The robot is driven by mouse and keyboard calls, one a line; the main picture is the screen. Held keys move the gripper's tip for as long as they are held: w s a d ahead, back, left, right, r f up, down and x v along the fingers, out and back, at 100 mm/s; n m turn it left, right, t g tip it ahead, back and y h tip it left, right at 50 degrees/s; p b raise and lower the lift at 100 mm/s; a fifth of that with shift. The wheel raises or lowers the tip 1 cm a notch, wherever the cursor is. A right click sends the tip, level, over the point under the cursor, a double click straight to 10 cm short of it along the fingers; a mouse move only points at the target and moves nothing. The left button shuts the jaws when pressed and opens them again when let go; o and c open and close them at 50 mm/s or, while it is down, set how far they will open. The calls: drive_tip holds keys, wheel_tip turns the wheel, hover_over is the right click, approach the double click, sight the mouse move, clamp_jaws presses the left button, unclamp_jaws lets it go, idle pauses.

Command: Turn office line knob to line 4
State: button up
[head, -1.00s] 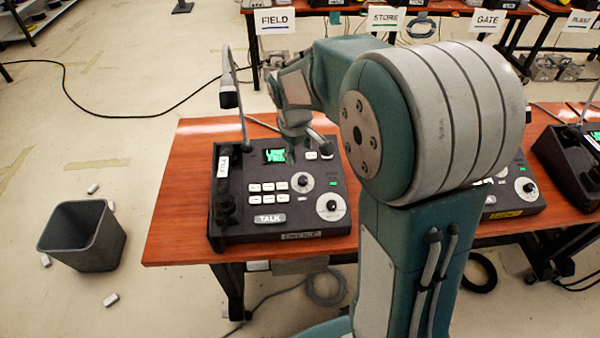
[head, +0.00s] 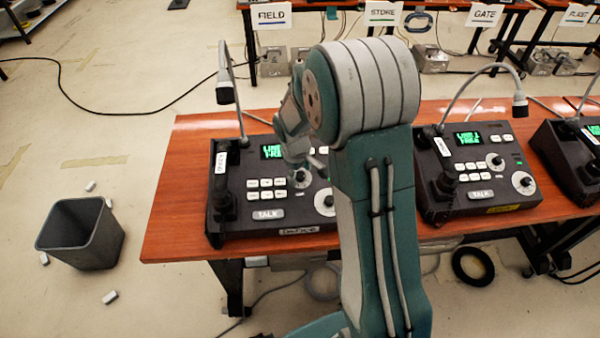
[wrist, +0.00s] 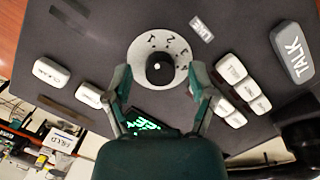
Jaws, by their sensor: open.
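The office phone (head: 235,230) is the dark console at the left of the orange table, with a label on its front edge that appears to read OFFICE. Its line knob (wrist: 160,70) is a black round knob on a pale dial (wrist: 140,52) marked with numbers. In the head view the knob (head: 301,177) shows just below my gripper (head: 302,160). In the wrist view my gripper (wrist: 160,72) is open, with one finger on each side of the dial, apart from the knob. The knob's setting is too small to tell. The green screen (wrist: 148,124) is partly hidden by my gripper.
White buttons (wrist: 232,68) lie close to one finger, and the TALK button (wrist: 291,50) is farther right. A second knob (head: 325,201) is partly hidden by my arm. A gooseneck microphone (head: 226,85) rises at the phone's left. Another phone (head: 440,200) stands right.

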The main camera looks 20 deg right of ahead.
drive_tip(key=shift+f, duration=0.1)
clamp_jaws()
drive_tip(key=shift+m, duration=0.3)
drive_tip(key=m+y, duration=0.1)
drive_tip(key=m, duration=0.4)
drive_tip(key=shift+d, duration=0.1)
drive_tip(key=m+y, duration=0.1)
drive_tip(key=m, duration=0.5)
drive_tip(key=shift+s, duration=0.15)
drive_tip(key=m+t+y, duration=0.1)
drive_tip(key=m, duration=0.5)
drive_tip(key=shift+f+m, duration=0.1)
drive_tip(key=shift+m, duration=0.2)
drive_tip(key=m+t, duration=0.1)
drive_tip(key=m, duration=0.4)
drive_tip(key=shift+s, duration=0.1)
